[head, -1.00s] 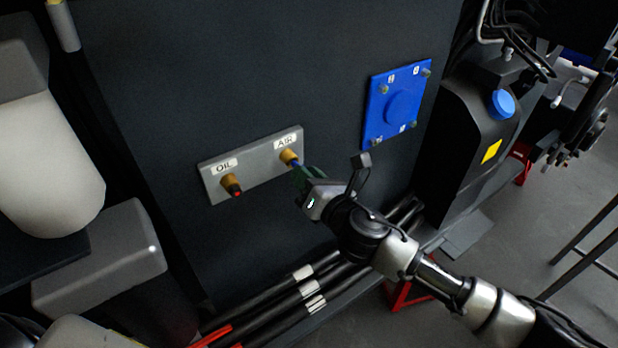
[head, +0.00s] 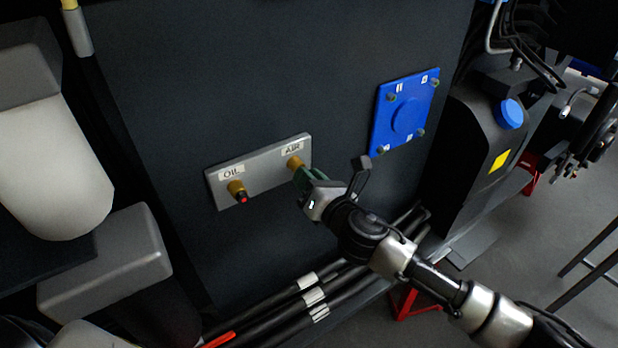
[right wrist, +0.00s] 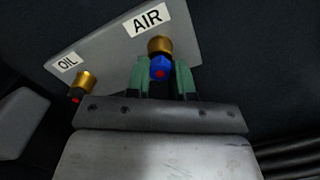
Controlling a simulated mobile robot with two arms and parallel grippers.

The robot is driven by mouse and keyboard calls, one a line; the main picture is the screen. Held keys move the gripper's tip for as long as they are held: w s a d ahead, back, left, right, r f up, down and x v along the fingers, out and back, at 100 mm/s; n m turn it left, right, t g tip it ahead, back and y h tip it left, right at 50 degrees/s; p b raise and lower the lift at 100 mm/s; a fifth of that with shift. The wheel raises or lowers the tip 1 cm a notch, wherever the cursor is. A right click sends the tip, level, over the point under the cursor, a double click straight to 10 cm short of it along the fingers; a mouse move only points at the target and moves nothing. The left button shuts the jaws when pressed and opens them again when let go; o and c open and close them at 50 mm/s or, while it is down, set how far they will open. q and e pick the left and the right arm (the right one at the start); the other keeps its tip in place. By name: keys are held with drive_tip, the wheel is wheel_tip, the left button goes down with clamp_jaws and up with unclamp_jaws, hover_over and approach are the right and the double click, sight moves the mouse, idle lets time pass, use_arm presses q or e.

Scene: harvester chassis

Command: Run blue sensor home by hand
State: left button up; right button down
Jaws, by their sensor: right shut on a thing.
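I cannot tell how deep the sensor sits. The brass OIL port (head: 237,187) is to the left, holding a dark plug with a red end. My left gripper is not in view.
The grey port plate (head: 265,177) is on a dark panel (head: 270,70). A blue square plate (head: 405,112) with several bolts is up and right. A black tank (head: 470,150) with a blue cap stands farther right. Black hoses (head: 330,290) run below my right arm.

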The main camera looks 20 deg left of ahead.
drive_tip(key=shift+f, duration=0.1)
idle(0.7)
drive_tip(key=m+p, duration=0.3)
drive_tip(key=m, duration=0.9)
drive_tip(key=c, duration=0.9)
unclamp_jaws()
drive_tip(key=shift+a, duration=0.1)
drive_tip(key=shift+c, duration=1.1)
